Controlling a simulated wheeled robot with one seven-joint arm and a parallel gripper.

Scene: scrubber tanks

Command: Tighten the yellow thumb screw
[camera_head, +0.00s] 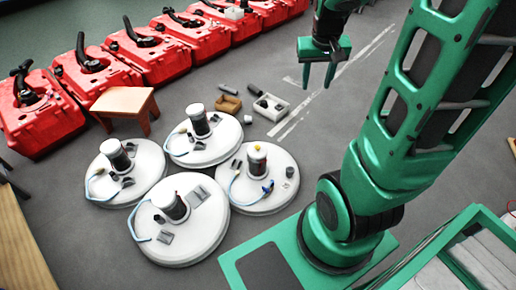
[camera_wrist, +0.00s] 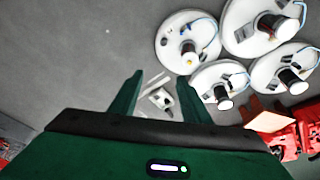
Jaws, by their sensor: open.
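A small yellow knob (camera_head: 257,147), which looks like the yellow thumb screw, sits on top of the upright cylinder on the right-hand round white tank lid (camera_head: 285,190). A yellowish spot (camera_wrist: 190,62) shows on a cylinder in the wrist view, too small to make out well. A tiny reddish-yellow dot (camera_head: 171,193) also shows on the front lid's cylinder. My gripper (camera_head: 318,80) is open and empty, raised above the floor to the upper right of the lids and well apart from them. Its two fingers also show in the wrist view (camera_wrist: 160,78).
Several white lids with dark cylinders and blue hoses cluster on the grey floor. A wooden stool (camera_head: 124,101) and red tanks (camera_head: 96,72) line the back left.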

